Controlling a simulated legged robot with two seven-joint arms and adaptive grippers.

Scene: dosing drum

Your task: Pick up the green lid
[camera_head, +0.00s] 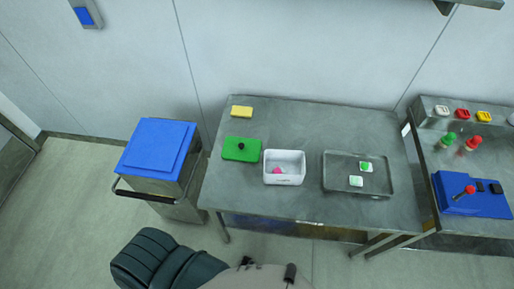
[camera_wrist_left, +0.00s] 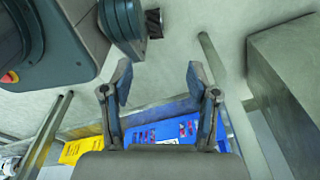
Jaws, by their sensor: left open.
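My right gripper is not seen.
A yellow block (camera_head: 241,112) lies behind the lid. The white box holds something pink. A grey tray (camera_head: 341,187) with two small green-and-white items is farther right. A blue-topped cart (camera_head: 155,146) stands left of the table. Blue (camera_wrist_left: 160,132) and yellow (camera_wrist_left: 80,149) containers show in the wrist view.

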